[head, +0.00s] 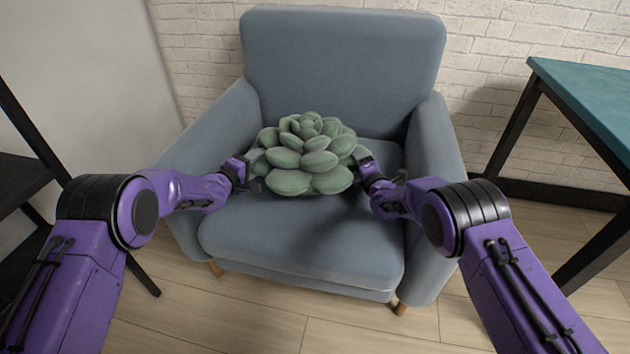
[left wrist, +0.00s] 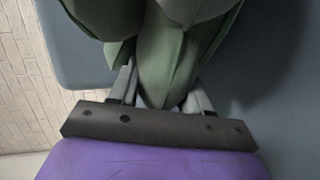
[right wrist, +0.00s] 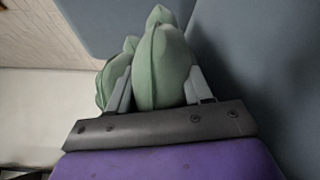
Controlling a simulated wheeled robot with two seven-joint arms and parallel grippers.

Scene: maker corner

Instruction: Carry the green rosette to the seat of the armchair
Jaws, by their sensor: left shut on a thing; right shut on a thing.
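The green rosette (head: 308,155), a plush with thick layered petals, is upright over the seat of the blue-grey armchair (head: 300,240). I cannot tell whether it touches the seat cushion. My left gripper (head: 252,172) is shut on a petal at its left side; in the left wrist view that petal of the rosette (left wrist: 160,65) lies between the fingers. My right gripper (head: 364,172) is shut on a petal at its right side; in the right wrist view the rosette (right wrist: 160,70) shows between the fingers. The rosette hides the rear of the seat.
The armrests (head: 437,150) rise close beside both arms. A teal-topped table (head: 590,95) with dark legs stands at the right. A dark shelf (head: 20,180) stands at the left. A white brick wall (head: 520,40) is behind the chair. The front part of the seat is bare.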

